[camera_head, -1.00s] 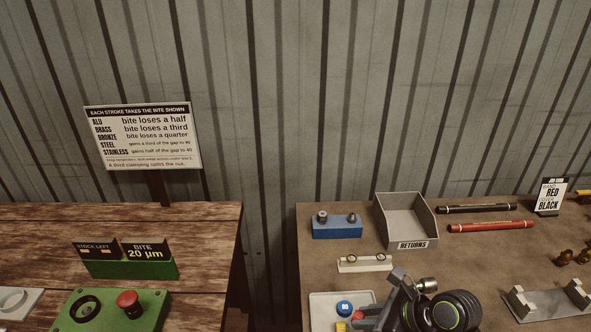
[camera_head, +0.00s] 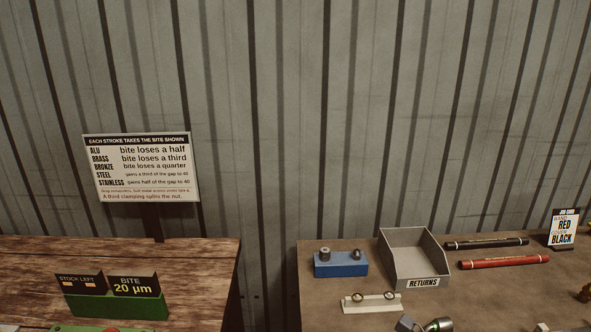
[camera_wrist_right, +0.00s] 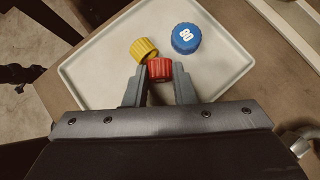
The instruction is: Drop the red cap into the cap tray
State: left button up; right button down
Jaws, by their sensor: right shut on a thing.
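In the right wrist view, my right gripper (camera_wrist_right: 159,75) is shut on the red cap (camera_wrist_right: 160,68), which sits between the fingertips. The cap is over the white cap tray (camera_wrist_right: 95,85), inside its rim. I cannot tell whether its underside touches the tray floor. A yellow cap (camera_wrist_right: 144,49) lies right beside the red cap, and a blue cap (camera_wrist_right: 186,38) marked with a number lies in the tray beyond, to the right. In the head view the tray and caps are below the picture. My left gripper is not in view.
On the right bench, the head view shows a grey returns bin (camera_head: 412,260), a blue block (camera_head: 341,264), a white holder with rings (camera_head: 372,303), and black (camera_head: 486,243) and red (camera_head: 504,262) rods. A green display stand (camera_head: 110,303) is on the left bench.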

jog(key=c, duration=1.1)
grip_release()
jog(key=p+v, duration=0.4)
jog(key=v, duration=1.3)
jog(key=shift+d+r, duration=0.1)
jog(key=shift+d, duration=0.1)
jog(key=shift+s, duration=0.1)
